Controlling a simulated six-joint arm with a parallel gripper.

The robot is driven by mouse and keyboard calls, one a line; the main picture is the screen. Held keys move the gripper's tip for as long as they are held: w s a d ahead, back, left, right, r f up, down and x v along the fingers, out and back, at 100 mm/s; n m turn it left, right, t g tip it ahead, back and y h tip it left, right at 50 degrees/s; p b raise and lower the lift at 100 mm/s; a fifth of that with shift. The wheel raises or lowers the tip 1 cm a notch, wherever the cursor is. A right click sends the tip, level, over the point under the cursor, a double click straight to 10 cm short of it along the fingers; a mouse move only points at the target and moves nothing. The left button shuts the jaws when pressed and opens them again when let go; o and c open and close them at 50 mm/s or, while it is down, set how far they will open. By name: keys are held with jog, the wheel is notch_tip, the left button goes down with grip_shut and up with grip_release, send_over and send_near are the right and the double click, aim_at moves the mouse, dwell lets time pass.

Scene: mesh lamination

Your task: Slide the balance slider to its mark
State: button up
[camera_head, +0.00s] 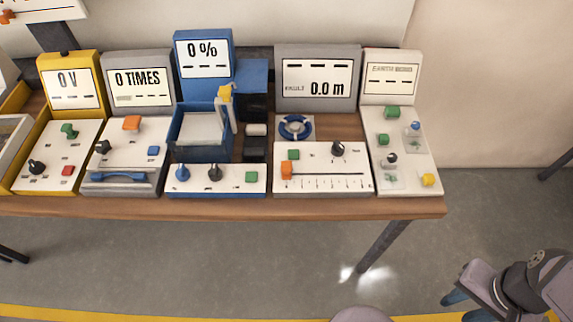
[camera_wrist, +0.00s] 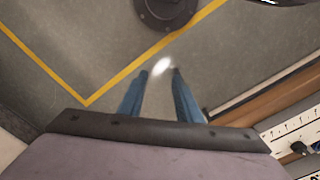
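The slider is an orange knob (camera_head: 287,169) at the left end of a ruled scale on a white panel (camera_head: 335,185), below a grey display (camera_head: 318,78) reading 0.0 m. I cannot make out a separate mark on the scale. My gripper (camera_head: 460,308) is at the lower right in the head view, off the bench's front edge and well apart from the slider. In the wrist view its two blue fingers (camera_wrist: 158,74) are spread over bare floor with nothing between them.
The wooden bench (camera_head: 415,206) carries several other panels: yellow (camera_head: 56,98), grey (camera_head: 110,76), blue (camera_head: 231,78) and white (camera_head: 404,185). A blue ring (camera_head: 294,127), a green button (camera_head: 293,154) and a dark knob (camera_head: 338,149) are near the slider. The space before the bench is clear.

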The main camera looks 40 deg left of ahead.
jog(key=shift+o, duration=1.4)
jog(key=m+g+y, duration=0.6)
jog(key=m, duration=0.3)
send_near(287, 165)
jog(key=shift+s+a+f, duration=0.15)
jog(key=shift+s+f, duration=0.05)
jog(key=shift+f, duration=0.4)
jog(key=shift+s+a+f, duration=0.2)
jog(key=shift+s+f, duration=0.05)
jog(key=shift+f, duration=0.4)
jog(key=shift+s+a+r, duration=0.1)
jog(key=shift+s+a, duration=0.1)
jog(key=shift+a, duration=0.15)
jog(key=shift+p+x, duration=0.85)
jog(key=shift+x, duration=2.7)
